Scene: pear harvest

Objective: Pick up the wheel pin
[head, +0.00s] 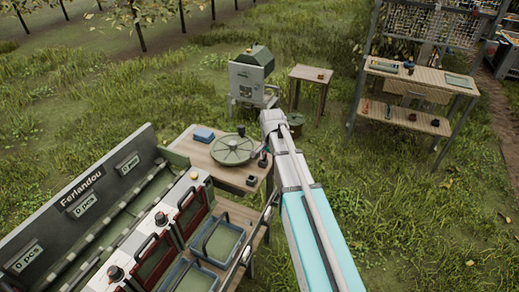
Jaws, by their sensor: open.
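A round green wheel (231,151) lies on the small wooden table (205,158) in the middle of the head view. I cannot make out the wheel pin for certain. A small dark item (251,181) sits at the table's front right corner, too small to identify. My gripper (262,160) is a small dark shape below the end of my white and teal arm. It is open, over or beside the table's right edge, to the right of the wheel. I see nothing held in it, though its fingers are small and partly hidden.
A blue box (204,135) lies on the table's back left. A grading machine (90,205) with green trays (223,240) fills the lower left. A grey-green machine (250,78) and a small side table (310,75) stand behind. A workbench (420,75) stands back right. Grass lies open at right.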

